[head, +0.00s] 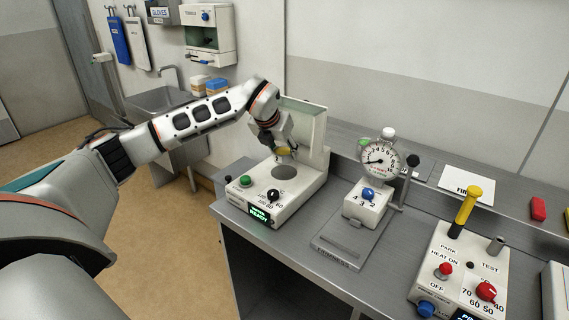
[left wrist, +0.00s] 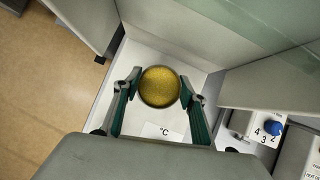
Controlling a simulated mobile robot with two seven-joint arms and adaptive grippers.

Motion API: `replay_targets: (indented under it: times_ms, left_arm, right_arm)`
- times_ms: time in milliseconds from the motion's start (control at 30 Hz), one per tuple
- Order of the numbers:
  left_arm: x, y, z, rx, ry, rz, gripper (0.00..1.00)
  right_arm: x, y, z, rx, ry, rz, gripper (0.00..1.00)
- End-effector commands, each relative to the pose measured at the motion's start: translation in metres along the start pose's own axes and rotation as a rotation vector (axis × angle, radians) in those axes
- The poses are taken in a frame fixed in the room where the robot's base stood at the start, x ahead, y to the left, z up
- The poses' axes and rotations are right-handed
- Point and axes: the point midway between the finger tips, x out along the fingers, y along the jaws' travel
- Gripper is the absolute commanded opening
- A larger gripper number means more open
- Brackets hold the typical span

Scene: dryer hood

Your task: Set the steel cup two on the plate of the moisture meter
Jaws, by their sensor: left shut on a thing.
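The steel cup (left wrist: 160,87), round and filled with something golden yellow, sits between the fingers of my left gripper (head: 282,152). The gripper is shut on it, and the cup looks level. I cannot read a number on it. In the head view the moisture meter (head: 252,205) is a white box with its lid (head: 312,130) raised at the back. Its dark round plate (head: 285,173) shows bare just below the held cup, with a visible gap. Its display (head: 260,215) glows green with READY. My right gripper is not in view.
A dial gauge (head: 380,160) on a stand is right of the meter. Further right is a heater box (head: 450,265) with a yellow-handled tool (head: 467,205). The raised lid and the meter's back stand close to my left gripper. The counter's left edge is near the meter.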

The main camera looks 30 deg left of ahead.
Motion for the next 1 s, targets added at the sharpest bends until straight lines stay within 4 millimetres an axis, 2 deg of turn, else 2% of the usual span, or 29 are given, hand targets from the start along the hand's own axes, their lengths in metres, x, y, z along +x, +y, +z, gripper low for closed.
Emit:
replay_targets:
  times_ms: [233,433,667,700,733,1000]
  left_arm:
    - [0.016,0.0,-0.011,0.0,0.001,0.0,0.16]
    - [0.038,0.0,-0.024,-0.001,0.001,0.0,0.16]
    - [0.041,0.0,-0.026,-0.001,0.0,0.0,0.16]
    - [0.041,0.0,-0.026,-0.001,0.0,0.0,0.52]
    - [0.041,0.0,-0.026,-0.001,0.0,0.0,0.58]
    - [0.041,0.0,-0.026,-0.001,0.0,0.0,0.58]
  right_arm:
    - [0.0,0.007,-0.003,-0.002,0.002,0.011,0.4]
    - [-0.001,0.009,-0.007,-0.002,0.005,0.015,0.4]
    - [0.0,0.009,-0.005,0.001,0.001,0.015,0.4]
    - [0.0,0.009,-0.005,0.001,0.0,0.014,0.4]
    - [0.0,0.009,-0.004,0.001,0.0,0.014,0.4]
    - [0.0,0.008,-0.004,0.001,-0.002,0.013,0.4]
